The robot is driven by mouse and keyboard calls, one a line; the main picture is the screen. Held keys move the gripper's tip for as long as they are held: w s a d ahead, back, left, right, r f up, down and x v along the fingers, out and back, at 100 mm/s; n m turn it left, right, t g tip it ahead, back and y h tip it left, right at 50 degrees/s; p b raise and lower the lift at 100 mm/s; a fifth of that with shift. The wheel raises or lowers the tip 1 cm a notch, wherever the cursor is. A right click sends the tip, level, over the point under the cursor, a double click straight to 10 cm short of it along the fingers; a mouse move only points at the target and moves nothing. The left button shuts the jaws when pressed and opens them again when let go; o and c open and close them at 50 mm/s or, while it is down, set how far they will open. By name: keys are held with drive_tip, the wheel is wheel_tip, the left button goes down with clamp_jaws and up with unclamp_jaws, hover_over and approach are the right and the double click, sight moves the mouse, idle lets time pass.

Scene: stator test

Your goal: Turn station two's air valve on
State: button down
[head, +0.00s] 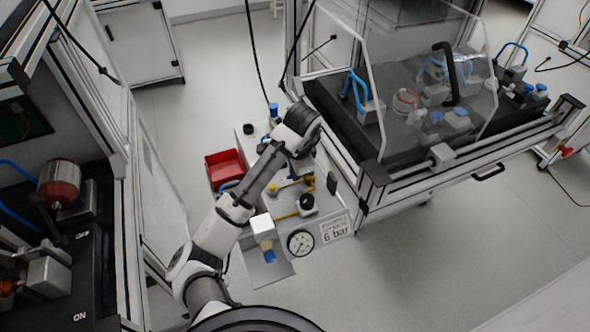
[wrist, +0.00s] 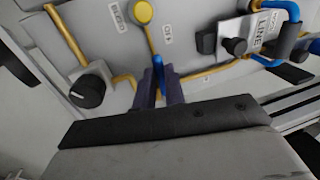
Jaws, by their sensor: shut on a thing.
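In the wrist view my gripper (wrist: 158,82) is shut on a slim blue lever (wrist: 158,66), which stands between its two dark fingers. The lever is at a brass pipe on the grey air panel (wrist: 190,35). The lever's lower end is hidden by the fingers.
A black knob (wrist: 88,91) sits left of my gripper. A block marked LINE (wrist: 262,30) with blue hoses is at right. In the head view a gauge (head: 300,242), a 6 bar sign (head: 335,229) and a red bin (head: 225,167) are near. A clear-guarded bench (head: 400,172) stands right.

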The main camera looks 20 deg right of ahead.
drive_tip(key=shift+w, duration=0.1)
drive_tip(key=m, duration=0.1)
drive_tip(key=w+m+b, duration=0.1)
drive_tip(key=m, duration=0.1)
drive_tip(key=w+m+h, duration=0.1)
drive_tip(key=m, duration=0.1)
drive_tip(key=shift+d+f, duration=0.1)
drive_tip(key=m, duration=0.1)
drive_tip(key=w+m+b, duration=0.1)
drive_tip(key=m, duration=0.2)
drive_tip(key=shift+w+d+m+g+h, duration=0.2)
drive_tip(key=shift+d+m+g+h, duration=0.1)
drive_tip(key=shift+d+m, duration=0.1)
drive_tip(key=m, duration=0.1)
drive_tip(key=w+d+m+b, duration=0.1)
drive_tip(key=m, duration=0.1)
drive_tip(key=shift+m+g, duration=0.3)
drive_tip(key=shift+w+d+m+g+h+b, duration=0.15)
drive_tip(key=shift+d+m+g+b, duration=0.2)
drive_tip(key=shift+m, duration=0.75)
drive_tip(key=shift+w+d+m+g+h+b, duration=0.15)
drive_tip(key=shift+d+m+b, duration=0.3)
drive_tip(key=shift+m, duration=0.65)
drive_tip(key=shift+d, duration=0.1)
drive_tip(key=c, duration=1.5)
unclamp_jaws()
